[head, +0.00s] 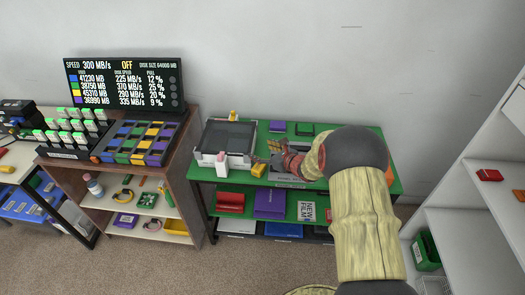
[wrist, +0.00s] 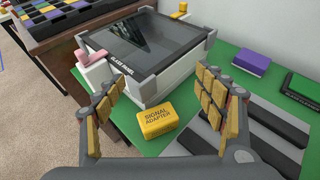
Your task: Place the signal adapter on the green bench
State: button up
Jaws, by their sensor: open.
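The signal adapter (wrist: 158,122) is a small yellow block with dark lettering. It rests on the green bench (wrist: 127,122) in front of the glass-panel box, and it also shows in the head view (head: 259,169). My gripper (wrist: 164,100) is open, its padded fingers spread to the left and right of the adapter in the wrist view. Nothing is held between them. In the head view my gripper (head: 276,164) is just right of the adapter, and my arm covers the right part of the bench top (head: 204,172).
The glass-panel box (wrist: 150,50) stands behind the adapter. A grey striped tray (wrist: 262,140) lies to its right. A wooden shelf (head: 185,140) stands left of the bench, white shelving (head: 470,225) on the right.

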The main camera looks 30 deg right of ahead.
jog(key=p+v, duration=0.3)
jog(key=v, duration=0.9)
notch_tip(320, 180, up, 19)
jog(key=s+a+m+g+h, duration=0.2)
jog(key=m+h, duration=0.4)
jog(key=m, duration=1.3)
jog(key=s+a+r+m+g+y, duration=0.1)
jog(key=s+a+r+m+g, duration=0.1)
jog(key=s+a+m, duration=0.7)
jog(key=s+a+r+m+g+y, duration=0.2)
jog(key=s+a+m, duration=0.8)
jog(key=s, duration=0.6)
jog(key=shift+a+g, duration=0.3)
jog(key=shift+g, duration=0.5)
